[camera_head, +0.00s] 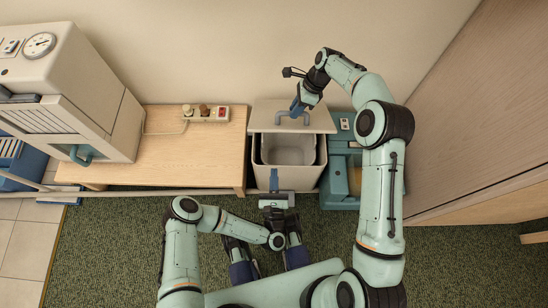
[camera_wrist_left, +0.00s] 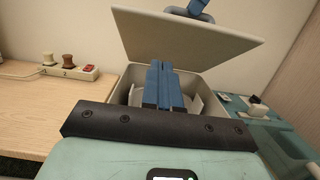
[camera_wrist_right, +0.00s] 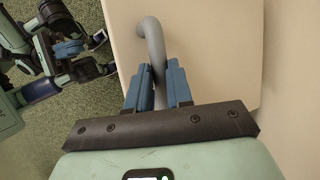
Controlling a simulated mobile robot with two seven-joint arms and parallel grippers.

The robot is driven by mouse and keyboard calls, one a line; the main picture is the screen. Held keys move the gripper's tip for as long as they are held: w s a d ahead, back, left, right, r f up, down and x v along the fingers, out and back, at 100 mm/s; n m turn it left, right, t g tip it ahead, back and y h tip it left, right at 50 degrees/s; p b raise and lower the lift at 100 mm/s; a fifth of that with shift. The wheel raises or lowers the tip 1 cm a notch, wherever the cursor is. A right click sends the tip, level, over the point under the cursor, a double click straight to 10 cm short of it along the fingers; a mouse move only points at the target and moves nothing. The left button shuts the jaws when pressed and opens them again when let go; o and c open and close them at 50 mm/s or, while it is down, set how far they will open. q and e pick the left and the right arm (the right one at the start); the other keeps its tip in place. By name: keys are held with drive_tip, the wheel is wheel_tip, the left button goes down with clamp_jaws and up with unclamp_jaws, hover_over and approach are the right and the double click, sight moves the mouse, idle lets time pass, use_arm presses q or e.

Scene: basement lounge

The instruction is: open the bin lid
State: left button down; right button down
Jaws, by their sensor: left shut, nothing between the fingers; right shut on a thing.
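The bin (camera_head: 290,175) is a light box whose inside shows in the head view. Its beige lid (camera_head: 262,115) is raised and tilted back towards the wall; in the left wrist view the lid (camera_wrist_left: 180,38) stands above the open bin (camera_wrist_left: 205,80). My right gripper (camera_head: 296,108) is shut on the lid's grey curved handle (camera_wrist_right: 152,48), with the bar between its blue fingers in the right wrist view. My left gripper (camera_head: 274,180) is at the bin's front edge, its blue fingers (camera_wrist_left: 160,70) shut and empty, pointing at the bin.
A wooden bench (camera_head: 195,150) with a power strip (camera_head: 206,113) stands left of the bin. A teal case (camera_head: 340,165) stands close on the right, beside a wooden panel (camera_head: 450,110). The wall is right behind the bin.

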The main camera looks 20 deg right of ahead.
use_arm(q)
approach(275, 132)
drive_tip(key=w+f, duration=0.3)
use_arm(e)
drive_tip(key=shift+w+d+f, duration=0.15)
drive_tip(key=shift+d+f, duration=0.1)
drive_tip(key=shift+d, duration=0.05)
use_arm(q)
drive_tip(key=shift+w+d+r, duration=0.4)
drive_tip(key=shift+w+r, duration=0.35)
drive_tip(key=shift+w+d+r, duration=0.45)
drive_tip(key=shift+w+r, duration=0.3)
drive_tip(key=shift+w, duration=0.05)
